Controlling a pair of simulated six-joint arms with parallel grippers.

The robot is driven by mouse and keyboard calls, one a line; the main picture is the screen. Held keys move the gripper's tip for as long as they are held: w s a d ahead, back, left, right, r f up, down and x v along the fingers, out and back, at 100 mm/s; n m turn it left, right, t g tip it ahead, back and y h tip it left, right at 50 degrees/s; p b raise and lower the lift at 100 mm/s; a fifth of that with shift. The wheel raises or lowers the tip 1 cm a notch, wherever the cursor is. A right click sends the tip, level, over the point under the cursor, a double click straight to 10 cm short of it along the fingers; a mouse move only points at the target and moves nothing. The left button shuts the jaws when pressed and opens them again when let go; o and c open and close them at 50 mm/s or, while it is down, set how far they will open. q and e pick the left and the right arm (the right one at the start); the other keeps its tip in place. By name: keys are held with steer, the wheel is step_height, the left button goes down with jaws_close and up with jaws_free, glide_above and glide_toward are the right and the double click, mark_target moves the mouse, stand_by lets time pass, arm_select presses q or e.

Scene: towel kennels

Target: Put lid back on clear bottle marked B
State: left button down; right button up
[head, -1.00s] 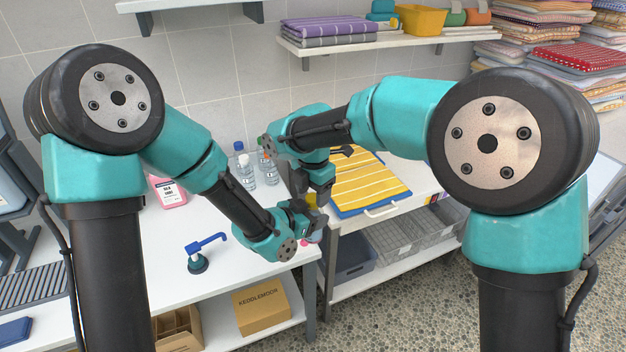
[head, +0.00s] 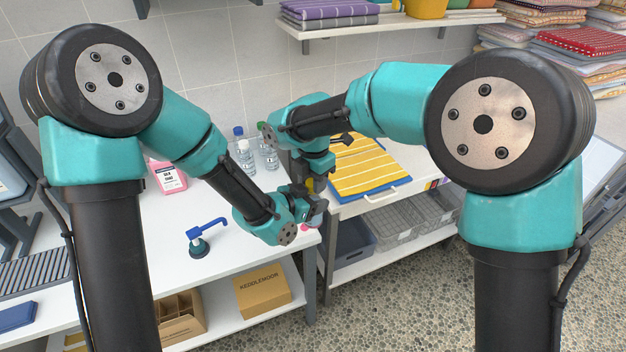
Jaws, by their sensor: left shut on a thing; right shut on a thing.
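My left gripper (head: 308,203) is low over the right end of the white table, shut on what looks like a clear bottle (head: 318,210), mostly hidden by the gripper. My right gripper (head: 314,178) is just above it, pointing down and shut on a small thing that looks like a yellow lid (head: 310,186). Whether lid and bottle touch, I cannot tell. No letter B is readable. Two other clear bottles stand at the back of the table, one with a blue cap (head: 238,130) and another (head: 269,157) partly behind my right arm.
A small pink-red thing (head: 305,227) is by my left gripper. A striped yellow towel (head: 362,165) lies at the right.

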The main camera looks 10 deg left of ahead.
steer(key=shift+m, duration=1.7)
steer(key=o, duration=1)
steer(key=shift+r, duration=2.25)
